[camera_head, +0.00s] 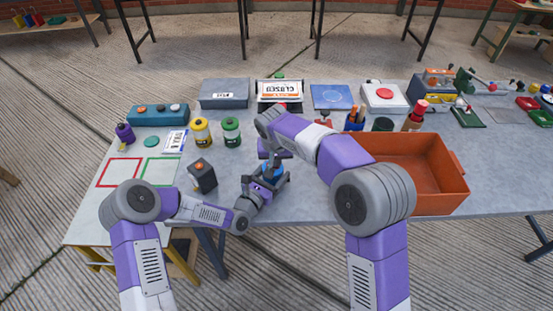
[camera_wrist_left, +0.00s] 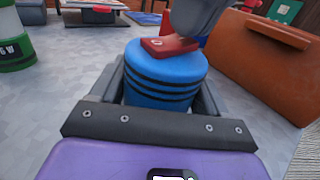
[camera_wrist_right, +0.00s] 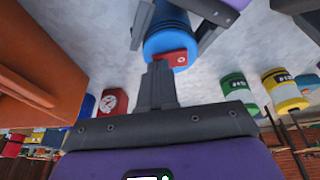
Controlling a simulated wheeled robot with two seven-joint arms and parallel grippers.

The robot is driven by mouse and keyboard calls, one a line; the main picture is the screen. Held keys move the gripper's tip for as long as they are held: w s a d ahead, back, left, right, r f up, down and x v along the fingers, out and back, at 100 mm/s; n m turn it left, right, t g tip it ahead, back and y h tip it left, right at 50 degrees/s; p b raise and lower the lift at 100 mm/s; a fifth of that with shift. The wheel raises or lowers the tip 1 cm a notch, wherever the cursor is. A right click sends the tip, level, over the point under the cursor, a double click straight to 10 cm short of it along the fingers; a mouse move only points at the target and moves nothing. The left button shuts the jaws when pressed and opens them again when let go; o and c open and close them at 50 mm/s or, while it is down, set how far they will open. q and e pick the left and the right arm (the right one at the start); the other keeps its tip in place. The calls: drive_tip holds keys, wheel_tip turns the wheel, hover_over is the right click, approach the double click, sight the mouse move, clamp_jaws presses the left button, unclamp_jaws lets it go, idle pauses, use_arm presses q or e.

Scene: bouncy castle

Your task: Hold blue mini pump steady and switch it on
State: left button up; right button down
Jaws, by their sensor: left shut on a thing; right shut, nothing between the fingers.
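The blue mini pump (camera_wrist_left: 165,75) is a blue cylinder with dark bands, standing upright on the table. A red switch (camera_wrist_left: 168,46) sits on its top; it also shows in the right wrist view (camera_wrist_right: 176,58). My left gripper (camera_wrist_left: 160,88) is shut on the pump's sides, one finger on each side. My right gripper (camera_wrist_right: 158,68) is shut and empty, its fingertips right at the red switch; I cannot tell whether they press it. In the head view the pump (camera_head: 272,171) is small and partly hidden by my grippers.
An orange bin (camera_head: 430,190) stands close on the right. A dark box with an orange button (camera_head: 202,176) is left of the pump. Green (camera_head: 231,131) and yellow (camera_head: 201,132) canisters stand behind. The table's front edge (camera_head: 300,222) is near.

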drive_tip(key=shift+d+f, duration=0.1)
drive_tip(key=shift+f, duration=0.15)
drive_tip(key=shift+a, duration=0.2)
drive_tip(key=shift+a+r, duration=0.25)
drive_tip(key=shift+a, duration=0.4)
drive_tip(key=r, duration=0.4)
drive_tip(key=shift+d+r, duration=0.25)
drive_tip(key=shift+r, duration=0.05)
wheel_tip(320, 180, up, 9)
drive_tip(key=s+d, duration=0.2)
drive_tip(key=s, duration=0.1)
drive_tip(key=shift+f, duration=0.1)
